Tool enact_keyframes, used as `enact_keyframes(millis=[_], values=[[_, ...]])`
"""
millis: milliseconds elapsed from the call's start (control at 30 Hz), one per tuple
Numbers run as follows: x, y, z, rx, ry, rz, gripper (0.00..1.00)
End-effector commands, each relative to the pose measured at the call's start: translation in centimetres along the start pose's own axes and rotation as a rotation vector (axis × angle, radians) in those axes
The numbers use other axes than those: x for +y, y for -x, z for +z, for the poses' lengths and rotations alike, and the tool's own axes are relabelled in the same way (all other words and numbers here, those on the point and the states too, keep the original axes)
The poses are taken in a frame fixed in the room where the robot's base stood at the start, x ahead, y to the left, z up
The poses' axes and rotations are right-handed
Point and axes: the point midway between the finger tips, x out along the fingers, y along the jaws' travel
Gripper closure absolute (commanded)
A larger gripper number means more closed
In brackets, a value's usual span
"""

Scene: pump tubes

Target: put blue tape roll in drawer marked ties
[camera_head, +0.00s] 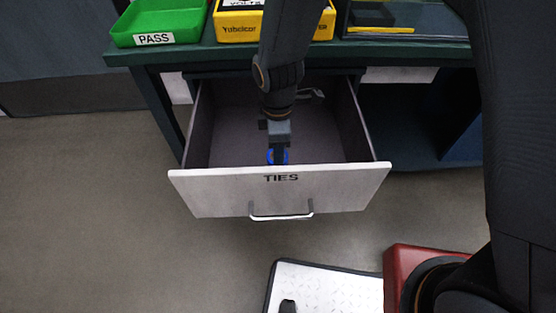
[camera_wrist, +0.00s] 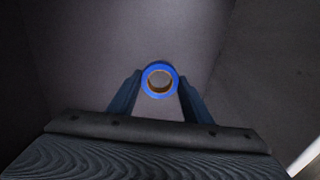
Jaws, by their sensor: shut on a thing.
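The drawer marked TIES (camera_head: 330,188) is pulled open below the workbench, with a white front and a handle. My gripper (camera_head: 278,157) reaches down into it, just behind the front panel. It is shut on the blue tape roll (camera_head: 284,156), which is mostly hidden by the gripper in the head view. In the wrist view the blue tape roll (camera_wrist: 160,65) shows its round side and brown core between the two fingertips (camera_wrist: 160,85). The drawer floor (camera_wrist: 130,35) lies beyond it. I cannot tell whether the roll touches the floor.
A green bin marked PASS (camera_head: 190,20) and a yellow bin (camera_head: 237,25) stand on the bench (camera_head: 220,50) above. Open floor (camera_head: 90,200) lies to the left.

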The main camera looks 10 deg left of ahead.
Motion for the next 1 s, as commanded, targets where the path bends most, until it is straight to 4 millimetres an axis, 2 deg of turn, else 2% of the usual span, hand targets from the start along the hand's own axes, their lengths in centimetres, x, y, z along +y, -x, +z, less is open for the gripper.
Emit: enact_keyframes(millis=[67, 267, 500, 867, 900, 1000], values=[[0.0, -1.1, 0.0, 0.000, -0.001, 0.000, 0.77], [0.1, -2.4, 0.0, 0.000, -0.001, 0.001, 0.77], [0.0, -5.4, 0.0, 0.000, -0.002, 0.000, 0.77], [0.0, -5.7, 0.0, 0.000, -0.002, 0.001, 0.77], [0.1, -5.7, 0.0, 0.001, -0.002, 0.001, 0.52], [0.1, -5.7, 0.0, 0.001, -0.002, 0.001, 0.36]])
